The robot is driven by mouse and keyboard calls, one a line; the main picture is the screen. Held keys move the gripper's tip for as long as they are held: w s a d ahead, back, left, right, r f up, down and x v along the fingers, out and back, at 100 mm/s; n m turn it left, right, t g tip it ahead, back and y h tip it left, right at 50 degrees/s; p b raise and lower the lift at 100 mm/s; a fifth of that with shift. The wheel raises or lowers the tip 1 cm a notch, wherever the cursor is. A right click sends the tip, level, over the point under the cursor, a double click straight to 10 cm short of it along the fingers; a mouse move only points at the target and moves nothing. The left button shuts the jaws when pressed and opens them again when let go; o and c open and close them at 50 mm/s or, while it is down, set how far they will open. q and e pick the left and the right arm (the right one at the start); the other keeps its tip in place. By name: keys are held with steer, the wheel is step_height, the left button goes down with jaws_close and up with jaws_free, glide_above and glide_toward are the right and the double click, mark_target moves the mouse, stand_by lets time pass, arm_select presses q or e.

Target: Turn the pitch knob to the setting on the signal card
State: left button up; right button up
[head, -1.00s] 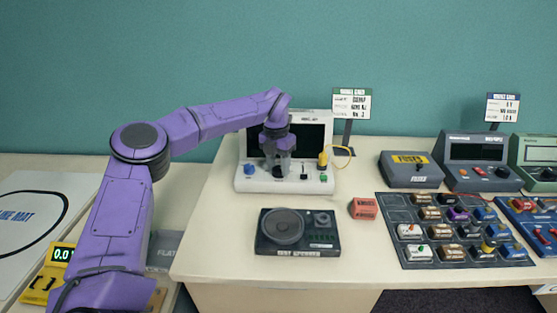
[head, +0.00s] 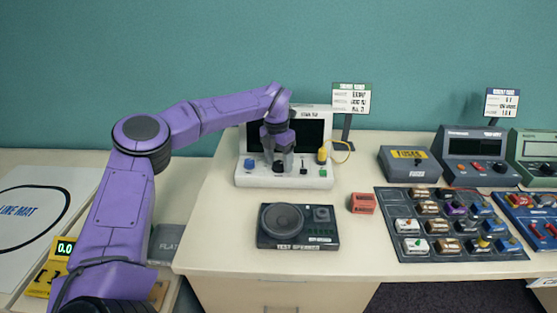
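The white signal unit (head: 240,177) with a dark screen (head: 308,132) stands at the back of the table. Its front panel bears a blue knob (head: 249,164), a black knob (head: 278,168), a small black lever (head: 303,169) and a green button (head: 323,172). I cannot read which knob is pitch. My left gripper (head: 278,163) points down at the black knob, its fingers on either side of it. I cannot tell whether they touch it. A green-topped card (head: 352,99) stands on a post behind the unit; its text is too small to read. My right gripper is out of view.
A yellow plug (head: 322,155) with a cable sits at the unit's right. In front are a speaker box (head: 298,240) and a red block (head: 362,204). A tray of components (head: 387,197) and grey meters (head: 474,146) fill the right. Bare table lies left of the speaker.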

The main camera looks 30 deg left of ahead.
mark_target(277, 163)
arm_select(q)
step_height(277, 163, up, 10)
steer(key=b, duration=0.1)
steer(key=shift+a+r, duration=0.25)
steer(key=shift+a, duration=0.05)
stand_by(0.6)
